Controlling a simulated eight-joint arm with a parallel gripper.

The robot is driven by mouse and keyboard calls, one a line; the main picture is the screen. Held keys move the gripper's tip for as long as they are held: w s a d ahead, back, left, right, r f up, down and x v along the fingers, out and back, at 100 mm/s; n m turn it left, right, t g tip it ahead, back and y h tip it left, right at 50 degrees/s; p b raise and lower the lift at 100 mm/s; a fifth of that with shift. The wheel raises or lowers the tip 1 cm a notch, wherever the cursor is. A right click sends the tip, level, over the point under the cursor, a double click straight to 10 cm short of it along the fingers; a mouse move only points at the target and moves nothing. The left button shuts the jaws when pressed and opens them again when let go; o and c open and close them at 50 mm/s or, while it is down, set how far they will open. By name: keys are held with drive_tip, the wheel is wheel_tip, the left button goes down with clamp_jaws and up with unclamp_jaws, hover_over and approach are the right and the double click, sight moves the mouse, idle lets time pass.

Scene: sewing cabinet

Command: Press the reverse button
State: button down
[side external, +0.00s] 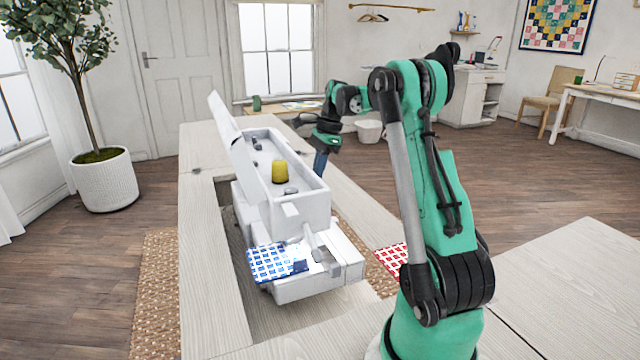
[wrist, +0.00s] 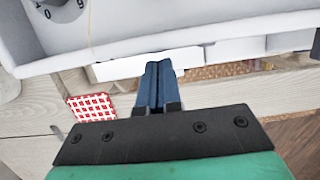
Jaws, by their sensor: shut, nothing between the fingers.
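The white sewing machine (side external: 262,205) sits in the cabinet opening, its top lid raised. In the wrist view its body (wrist: 200,28) spans the top, with a numbered dial (wrist: 62,8) at upper left. My gripper (side external: 320,168) is shut and empty, pointing down at the machine's right side in the side view. In the wrist view the dark blue fingers (wrist: 158,68) are together, their tips overlapping a white flat bar (wrist: 120,67) at the machine's edge. I cannot tell whether they touch it. I cannot single out the reverse button in either view.
A yellow thread spool (side external: 280,172) stands in the open top. Blue checked fabric (side external: 268,262) lies on the machine bed. Red checked fabric (side external: 392,259) lies on the cabinet top (side external: 212,145) to the right, also in the wrist view (wrist: 92,107).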

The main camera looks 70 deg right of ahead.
drive_tip(key=shift+w+a, duration=0.6)
drive_tip(key=shift+w, duration=0.1)
drive_tip(key=s+d+r, duration=0.5)
drive_tip(key=r, duration=0.4)
drive_tip(key=shift+r, duration=0.35)
drive_tip(key=shift+a, duration=0.1)
